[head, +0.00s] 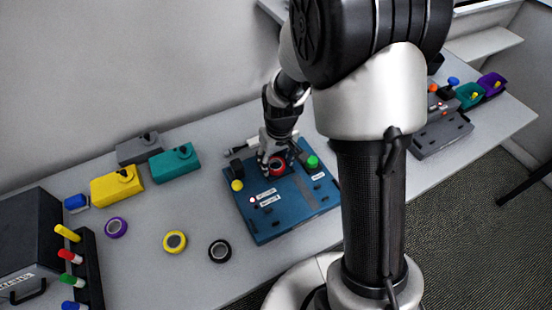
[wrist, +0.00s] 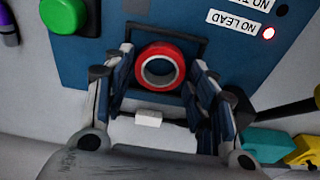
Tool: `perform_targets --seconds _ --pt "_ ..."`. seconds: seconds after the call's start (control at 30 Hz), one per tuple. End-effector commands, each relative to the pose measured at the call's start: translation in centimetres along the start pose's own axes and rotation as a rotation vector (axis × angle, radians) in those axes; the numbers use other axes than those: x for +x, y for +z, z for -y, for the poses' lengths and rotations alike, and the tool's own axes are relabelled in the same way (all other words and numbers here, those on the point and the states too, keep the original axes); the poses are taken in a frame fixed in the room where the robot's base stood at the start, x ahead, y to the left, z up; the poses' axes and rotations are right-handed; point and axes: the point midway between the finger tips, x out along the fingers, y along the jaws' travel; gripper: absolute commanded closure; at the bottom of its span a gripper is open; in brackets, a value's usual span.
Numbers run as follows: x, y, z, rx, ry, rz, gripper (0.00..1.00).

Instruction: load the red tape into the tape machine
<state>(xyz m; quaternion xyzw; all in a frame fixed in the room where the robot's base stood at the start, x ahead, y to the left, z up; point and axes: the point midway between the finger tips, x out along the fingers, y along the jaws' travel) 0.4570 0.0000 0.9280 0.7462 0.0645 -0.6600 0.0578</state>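The red tape (head: 277,166) is a roll at the blue tape machine (head: 265,229), at its back edge. In the wrist view the red tape (wrist: 141,67) lies over a dark square recess (wrist: 201,37), its hole facing the camera. How deep it sits is unclear. My gripper (wrist: 160,72) has one finger on each side of the roll, very close to its rim. I cannot tell whether the fingers press on it. In the head view my gripper (head: 275,160) partly hides the roll. The machine's lamp by the "NO LEAD" label (wrist: 234,21) glows red; the other lamp (wrist: 282,10) is dark.
A green button (head: 312,162) and yellow button (head: 237,185) stand on the machine. Purple (head: 116,227), yellow (head: 174,242) and black (head: 220,250) rolls lie to its left. Yellow (head: 117,190) and teal (head: 174,164) blocks stand behind them. Table between the rolls is clear.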

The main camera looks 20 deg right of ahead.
Motion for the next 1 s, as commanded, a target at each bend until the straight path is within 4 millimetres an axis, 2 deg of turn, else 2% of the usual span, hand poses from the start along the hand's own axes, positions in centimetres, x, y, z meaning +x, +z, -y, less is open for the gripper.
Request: perform_targets --seconds 0.13,0.43,0.57,0.67,1.0 --pt "0.0 0.0 0.0 0.0 0.0 0.0 0.36" --pt "-0.1 0.0 0.0 0.0 0.0 0.0 0.36" --pt "-0.9 -0.1 0.0 0.0 0.0 -0.001 0.36" --pt "-2.5 -0.3 0.0 0.0 0.001 -0.004 0.36" --pt "-10.1 -0.3 0.0 0.001 0.001 -0.003 0.36"
